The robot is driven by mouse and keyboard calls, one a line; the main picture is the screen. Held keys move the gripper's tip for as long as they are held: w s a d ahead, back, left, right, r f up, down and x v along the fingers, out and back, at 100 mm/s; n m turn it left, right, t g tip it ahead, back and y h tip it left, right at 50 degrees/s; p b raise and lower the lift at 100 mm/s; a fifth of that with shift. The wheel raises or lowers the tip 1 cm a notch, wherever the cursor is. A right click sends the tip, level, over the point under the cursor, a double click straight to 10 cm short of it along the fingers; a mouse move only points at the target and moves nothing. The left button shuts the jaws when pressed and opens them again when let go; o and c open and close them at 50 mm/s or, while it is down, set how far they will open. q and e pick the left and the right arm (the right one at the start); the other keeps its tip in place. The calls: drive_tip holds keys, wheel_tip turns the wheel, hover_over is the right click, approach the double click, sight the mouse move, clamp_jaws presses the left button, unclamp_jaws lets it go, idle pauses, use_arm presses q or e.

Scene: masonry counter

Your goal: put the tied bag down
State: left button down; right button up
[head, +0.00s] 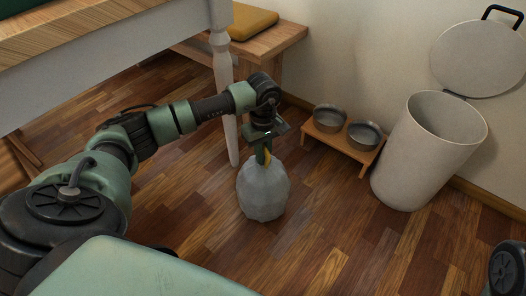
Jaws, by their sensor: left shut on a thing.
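The tied bag (263,192) is pale grey and rounded, with a narrow yellow and green tied neck at its top. It is upright in the middle of the head view, over the wooden floor. My left gripper (264,143) is above it, pointing down, and is shut on the bag's neck. I cannot tell whether the bag's underside touches the floor. Of my right arm only a dark part shows at the lower right edge; its gripper is out of view.
A white bin (412,165) with its lid (483,58) raised stands at the right. A low wooden stand (340,139) with two metal bowls is by the wall. A table leg (226,100) and a bench (268,45) are behind the arm. Floor (330,225) right of the bag is clear.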

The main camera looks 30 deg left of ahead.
use_arm(q)
drive_tip(key=shift+w, duration=0.1)
drive_tip(key=c, duration=1.4)
unclamp_jaws()
drive_tip(key=shift+r, duration=0.1)
